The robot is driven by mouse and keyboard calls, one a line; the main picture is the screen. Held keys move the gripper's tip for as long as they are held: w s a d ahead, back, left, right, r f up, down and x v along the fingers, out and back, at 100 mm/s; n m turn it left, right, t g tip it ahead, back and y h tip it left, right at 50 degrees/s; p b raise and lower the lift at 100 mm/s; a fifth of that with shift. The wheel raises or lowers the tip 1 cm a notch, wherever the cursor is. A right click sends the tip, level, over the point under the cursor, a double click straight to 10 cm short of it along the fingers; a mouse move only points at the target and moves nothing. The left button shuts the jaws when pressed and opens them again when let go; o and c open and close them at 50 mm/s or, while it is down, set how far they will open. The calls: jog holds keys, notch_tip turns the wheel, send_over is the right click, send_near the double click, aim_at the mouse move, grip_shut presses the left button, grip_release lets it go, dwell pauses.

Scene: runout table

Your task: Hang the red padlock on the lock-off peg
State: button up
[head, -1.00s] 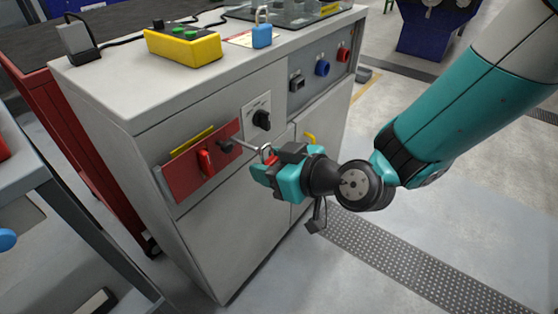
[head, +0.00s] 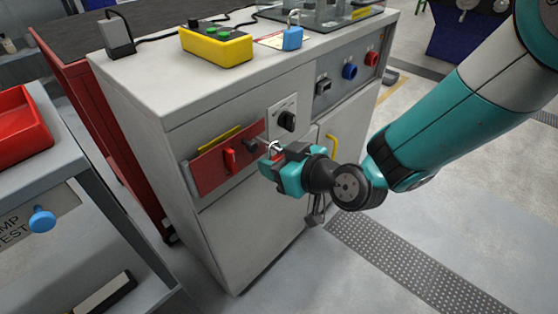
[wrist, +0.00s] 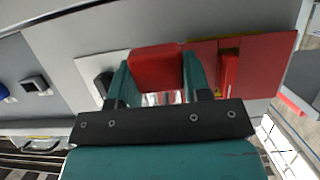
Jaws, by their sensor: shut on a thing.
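My gripper (head: 279,165) is shut on the red padlock, which is mostly hidden by the fingers in the head view. In the wrist view the red padlock (wrist: 157,68) sits between the two teal fingers. Its pale shackle (head: 273,148) points toward the red lock-off plate (head: 205,172) on the cabinet front. The dark-tipped peg (head: 251,143) stands out from the plate's right end. The shackle is at the peg's outer part; I cannot tell whether it is around the peg or just beside it. A red lever (head: 230,159) is on the plate, left of the peg.
A black rotary switch (head: 287,121) is on the panel just above my gripper. A blue padlock (head: 292,38) and a yellow button box (head: 217,46) stand on the cabinet top. A yellow handle (head: 333,146) is to the right. The floor right of the cabinet is open.

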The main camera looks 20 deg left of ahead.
dwell(0.4)
jog(key=o, duration=1.2)
